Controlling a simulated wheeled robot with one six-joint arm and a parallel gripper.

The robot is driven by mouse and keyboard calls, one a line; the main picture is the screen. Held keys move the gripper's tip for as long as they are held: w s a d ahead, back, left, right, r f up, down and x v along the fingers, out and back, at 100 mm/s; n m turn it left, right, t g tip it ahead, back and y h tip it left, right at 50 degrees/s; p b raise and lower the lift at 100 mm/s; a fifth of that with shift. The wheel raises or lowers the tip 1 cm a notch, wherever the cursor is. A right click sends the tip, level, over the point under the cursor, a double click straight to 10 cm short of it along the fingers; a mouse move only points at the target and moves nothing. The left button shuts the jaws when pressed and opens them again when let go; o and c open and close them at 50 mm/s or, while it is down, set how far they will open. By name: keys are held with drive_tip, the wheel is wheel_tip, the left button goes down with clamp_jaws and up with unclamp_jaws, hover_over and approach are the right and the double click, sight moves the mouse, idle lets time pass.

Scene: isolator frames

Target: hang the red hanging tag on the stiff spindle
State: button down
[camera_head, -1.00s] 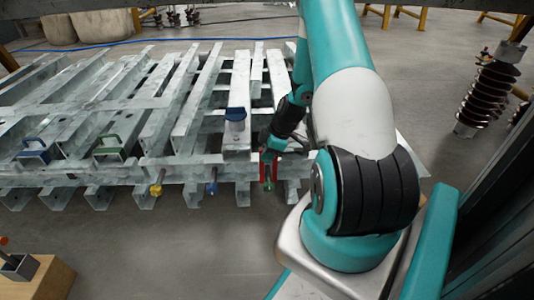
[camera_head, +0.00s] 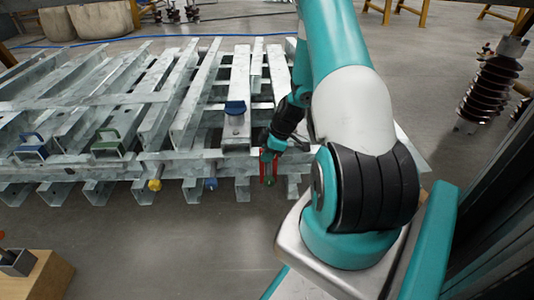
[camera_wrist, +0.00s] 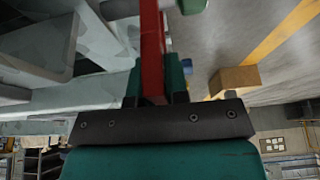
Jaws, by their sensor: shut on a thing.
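A red hanging tag (camera_head: 263,168) is in my gripper (camera_head: 270,154), at the front edge of the galvanized steel frames. In the wrist view the tag (camera_wrist: 152,50) is a narrow red strip between the teal fingers (camera_wrist: 156,88). A green-tipped spindle (camera_head: 270,182) shows between the tag's red sides in the head view. In the wrist view its green end (camera_wrist: 192,5) is right of the strip. I cannot tell whether the tag is around it or in front of it. Blue-tipped (camera_head: 211,183) and yellow-tipped (camera_head: 155,184) spindles stick out farther left. Which spindle is the stiff one is not clear.
Blue (camera_head: 33,147) and green (camera_head: 106,144) handles and a blue-topped piece (camera_head: 235,108) are on the steel frames (camera_head: 195,105). A wooden box (camera_head: 42,280) is at lower left. A ribbed insulator (camera_head: 488,92) stands at right. The front floor is open.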

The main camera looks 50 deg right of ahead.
sight(267, 171)
drive_tip(key=shift+f+b, duration=1.1)
drive_tip(key=shift+f, duration=0.85)
drive_tip(key=shift+r, duration=0.1)
drive_tip(key=shift+r+p, duration=4.65)
drive_tip(key=shift+r, duration=0.45)
drive_tip(key=shift+p, duration=0.35)
